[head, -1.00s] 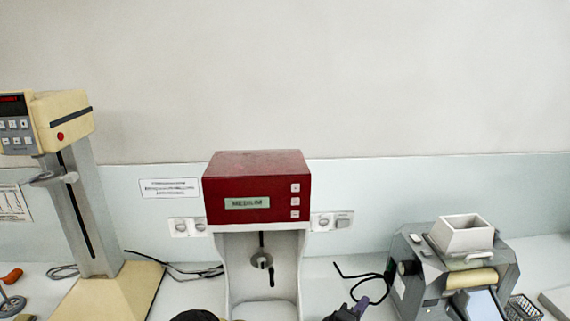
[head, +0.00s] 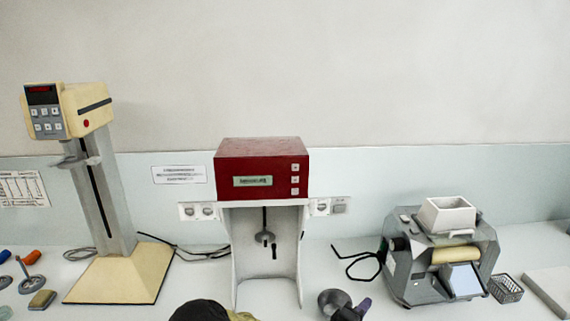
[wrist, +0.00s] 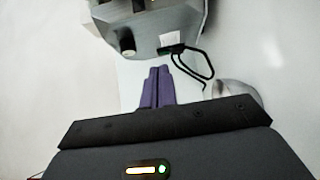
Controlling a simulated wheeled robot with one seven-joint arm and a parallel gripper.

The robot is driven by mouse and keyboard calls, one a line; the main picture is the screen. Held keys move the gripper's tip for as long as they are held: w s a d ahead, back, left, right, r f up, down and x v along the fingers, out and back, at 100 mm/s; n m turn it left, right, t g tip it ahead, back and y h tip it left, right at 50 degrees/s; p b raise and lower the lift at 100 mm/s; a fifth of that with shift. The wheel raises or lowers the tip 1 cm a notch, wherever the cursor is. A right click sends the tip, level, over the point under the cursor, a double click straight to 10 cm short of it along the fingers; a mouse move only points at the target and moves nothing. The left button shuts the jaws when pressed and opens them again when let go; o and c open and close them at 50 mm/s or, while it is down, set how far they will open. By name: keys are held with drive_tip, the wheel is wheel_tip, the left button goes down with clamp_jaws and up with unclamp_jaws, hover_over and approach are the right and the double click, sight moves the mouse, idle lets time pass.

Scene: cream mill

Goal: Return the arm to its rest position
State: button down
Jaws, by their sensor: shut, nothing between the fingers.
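My gripper (wrist: 158,72) is shut and empty in the wrist view, its purple fingers together above the white counter (wrist: 135,85). The rest of my arm is mostly below the head view.
A red-topped machine (head: 262,165) with a display stands at the middle. A cream stand mixer (head: 75,110) is at the left. A grey roller machine (head: 415,275) with a white hopper is at the right, beside a wire basket (head: 506,288). A black cable (head: 360,262) lies between machines.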

drive_tip(key=s+f+m+g+y, duration=0.1)
drive_tip(key=f+m+g+y, duration=0.1)
drive_tip(key=f+m+g, duration=0.1)
drive_tip(key=s+d+f+m+g+y, duration=0.1)
drive_tip(key=f+g, duration=0.1)
drive_tip(key=shift+s+f+m, duration=0.25)
drive_tip(key=shift+s+m, duration=0.05)
drive_tip(key=s+a+m+g+y, duration=0.1)
drive_tip(key=y, duration=0.1)
drive_tip(key=s+a+m+g+y, duration=0.1)
drive_tip(key=s+a, duration=0.1)
drive_tip(key=shift+f+y, duration=0.2)
drive_tip(key=shift+y, duration=0.2)
drive_tip(key=s+a+r+m+g+y, duration=0.1)
drive_tip(key=s+r+y, duration=0.1)
drive_tip(key=s+r, duration=0.4)
drive_tip(key=s+a+r+m+g+y, duration=0.2)
drive_tip(key=s+r+y, duration=0.1)
drive_tip(key=s+r, duration=0.4)
drive_tip(key=shift+a, duration=0.3)
drive_tip(key=shift+r, duration=0.1)
